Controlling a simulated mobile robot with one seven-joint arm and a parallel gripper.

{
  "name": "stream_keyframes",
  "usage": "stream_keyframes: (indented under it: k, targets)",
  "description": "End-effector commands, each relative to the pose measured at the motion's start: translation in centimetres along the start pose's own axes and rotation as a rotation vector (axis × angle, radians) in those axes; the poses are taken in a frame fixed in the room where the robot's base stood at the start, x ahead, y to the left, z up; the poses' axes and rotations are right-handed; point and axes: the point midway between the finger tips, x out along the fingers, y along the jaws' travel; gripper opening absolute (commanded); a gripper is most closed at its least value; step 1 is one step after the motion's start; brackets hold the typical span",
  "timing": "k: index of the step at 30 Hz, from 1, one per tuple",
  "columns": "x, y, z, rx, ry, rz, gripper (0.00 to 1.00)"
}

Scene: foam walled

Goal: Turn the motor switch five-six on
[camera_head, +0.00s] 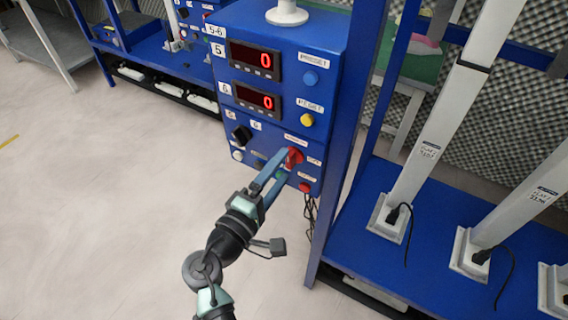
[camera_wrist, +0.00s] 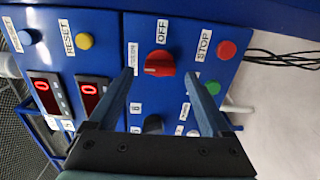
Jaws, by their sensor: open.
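The blue control panel marked 5-6 (camera_head: 224,130) stands in the middle of the head view. A red rotary switch (camera_head: 293,157) is on its lower right part; in the wrist view the red knob (camera_wrist: 160,62) shows beside an OFF label (camera_wrist: 161,32). My gripper (camera_head: 281,163) reaches up to the panel at this knob. In the wrist view my gripper (camera_wrist: 160,78) is open, with one blue finger to each side of the knob and a visible gap on both sides. The fingers partly hide the knob in the head view.
Near the knob are a red STOP button (camera_wrist: 227,50), a green button (camera_wrist: 213,88) and a black knob (camera_head: 242,134). A yellow RESET button (camera_head: 307,120) and two displays reading 0 (camera_head: 255,59) sit higher. A blue rack post (camera_head: 345,130) stands right of the panel. The floor at left is clear.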

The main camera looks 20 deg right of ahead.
Motion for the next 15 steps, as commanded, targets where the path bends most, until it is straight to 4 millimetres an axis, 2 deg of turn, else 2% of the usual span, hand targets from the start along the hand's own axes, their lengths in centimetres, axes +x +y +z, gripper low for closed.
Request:
stream_keyframes:
  k: [1, 9, 15]
  targets:
    - [-1.2, -0.1, -0.1, -0.002, 0.005, -0.001, 0.82]
    - [-7.2, -0.1, -0.1, -0.002, 0.005, -0.001, 0.82]
    - [-10.0, 0.0, 0.0, -0.002, 0.001, 0.0, 0.82]
